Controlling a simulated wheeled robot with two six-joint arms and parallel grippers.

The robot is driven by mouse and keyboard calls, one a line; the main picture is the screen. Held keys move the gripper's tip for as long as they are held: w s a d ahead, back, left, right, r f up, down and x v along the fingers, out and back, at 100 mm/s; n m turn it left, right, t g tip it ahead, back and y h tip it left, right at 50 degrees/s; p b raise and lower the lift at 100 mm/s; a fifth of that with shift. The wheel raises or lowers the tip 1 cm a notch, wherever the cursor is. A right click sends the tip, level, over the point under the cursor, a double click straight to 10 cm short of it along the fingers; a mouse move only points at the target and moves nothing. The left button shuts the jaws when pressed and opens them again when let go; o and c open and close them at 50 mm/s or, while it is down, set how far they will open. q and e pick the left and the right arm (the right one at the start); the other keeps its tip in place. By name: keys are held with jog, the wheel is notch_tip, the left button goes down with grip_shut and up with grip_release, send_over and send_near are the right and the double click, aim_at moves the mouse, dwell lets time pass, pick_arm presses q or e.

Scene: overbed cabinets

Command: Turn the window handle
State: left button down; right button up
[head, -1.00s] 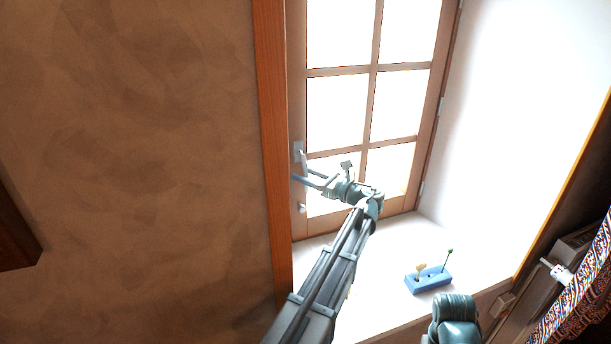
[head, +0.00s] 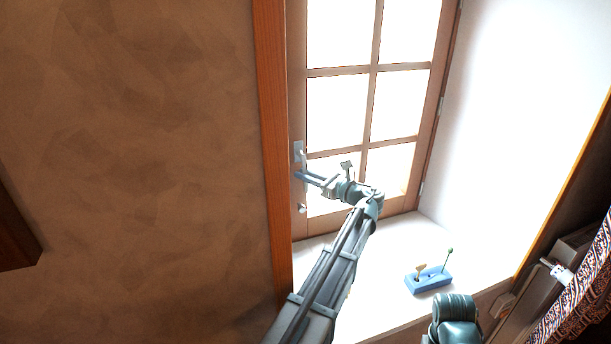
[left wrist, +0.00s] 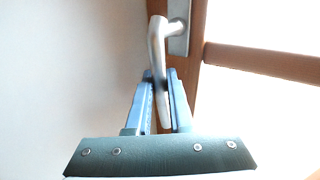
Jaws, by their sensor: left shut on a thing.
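The window (head: 336,110) is a wooden frame with several bright panes. Its metal handle (left wrist: 158,50) bends from a plate on the frame and hangs down between my gripper's fingers in the left wrist view. In the head view, the handle's plate (head: 298,150) shows on the left stile, with the grip mostly hidden by my fingers. My left gripper (head: 298,175) is shut on the window handle; its blue fingers also show on both sides of the handle in the left wrist view (left wrist: 160,88). My right gripper is not in view; only part of my right arm shows.
A blue block (head: 428,281) with small upright items stands on the white sill (head: 385,290). A radiator (head: 535,290) and patterned cloth (head: 585,290) are at the right.

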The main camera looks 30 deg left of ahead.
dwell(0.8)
pick_arm(q)
jog(key=shift+s+a+f+m+y+b, duration=0.2)
jog(key=shift+s+m+y+b, duration=0.15)
jog(key=shift+b, duration=0.4)
jog(key=shift+w+r, duration=0.1)
jog(key=shift+r, duration=0.1)
jog(key=c, duration=0.8)
grip_release()
jog(key=shift+d, duration=0.15)
jog(key=d, duration=0.4)
jog(key=s+d, duration=0.1)
jog(key=d, duration=0.8)
jog(key=shift+s+d+f, duration=0.2)
jog(key=shift+s+f, duration=0.1)
jog(key=shift+f, duration=0.1)
